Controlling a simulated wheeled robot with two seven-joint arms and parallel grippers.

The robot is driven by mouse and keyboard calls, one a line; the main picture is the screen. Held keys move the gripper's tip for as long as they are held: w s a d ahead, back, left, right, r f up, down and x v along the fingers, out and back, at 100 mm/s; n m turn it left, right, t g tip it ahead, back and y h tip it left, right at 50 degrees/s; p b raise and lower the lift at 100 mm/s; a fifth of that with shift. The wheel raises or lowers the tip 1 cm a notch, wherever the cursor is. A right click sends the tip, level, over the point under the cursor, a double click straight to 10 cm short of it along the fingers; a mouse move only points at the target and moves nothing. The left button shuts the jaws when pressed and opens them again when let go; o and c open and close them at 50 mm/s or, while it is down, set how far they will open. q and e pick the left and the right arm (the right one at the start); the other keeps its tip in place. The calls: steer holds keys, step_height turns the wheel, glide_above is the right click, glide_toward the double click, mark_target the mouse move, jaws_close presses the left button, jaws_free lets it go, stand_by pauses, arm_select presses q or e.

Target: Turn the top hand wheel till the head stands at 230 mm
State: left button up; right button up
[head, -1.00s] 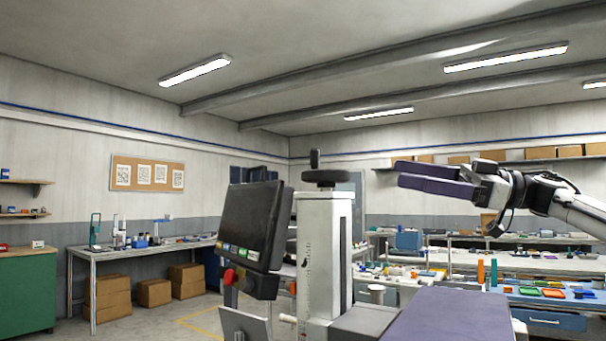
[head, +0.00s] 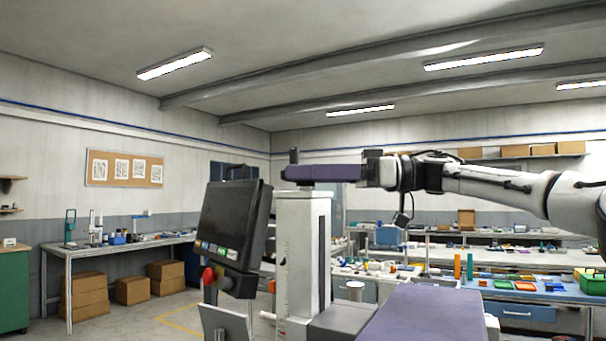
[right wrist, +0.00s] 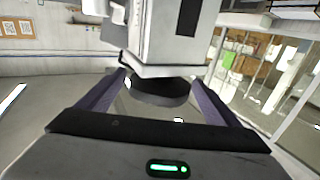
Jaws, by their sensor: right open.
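The top hand wheel sits on top of the white column (head: 305,240). In the head view only its upright crank handle (head: 294,157) shows clearly; my gripper hides most of the disc. My right gripper (head: 288,173) comes in level from the right at wheel height. In the right wrist view the dark wheel (right wrist: 160,91) lies between the purple fingers of my right gripper (right wrist: 158,82), which are open on either side. I cannot tell whether they touch it. A scale (head: 284,268) runs down the column, but its reading is too small to make out. My left gripper is not in view.
A dark screen panel (head: 230,226) with coloured buttons and a red knob stands just left of the column. A purple flat surface (head: 425,325) lies below my right arm. Cluttered benches (head: 520,262) stand behind. The space above the wheel is clear.

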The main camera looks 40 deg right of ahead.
steer(key=shift+w+a, duration=0.25)
steer(key=shift+w, duration=0.05)
steer(key=c, duration=1.1)
steer(key=shift+o, duration=0.2)
steer(key=shift+s, duration=0.1)
steer(key=m+t+h, duration=0.2)
steer(key=h, duration=0.1)
steer(key=m+t+h+b, duration=0.1)
steer(key=m+h, duration=0.1)
steer(key=h, duration=0.1)
steer(key=shift+t, duration=0.4)
steer(key=shift+d+m+t+h+p, duration=0.1)
steer(key=shift+m+t+h+p, duration=0.15)
steer(key=shift+m+h, duration=1.25)
steer(key=shift+d+m+t+h+p, duration=0.1)
steer(key=shift+m+t+h+p, duration=0.15)
steer(key=shift+m+h, duration=1.2)
steer(key=shift+n+h, duration=0.25)
steer(key=shift+h, duration=0.5)
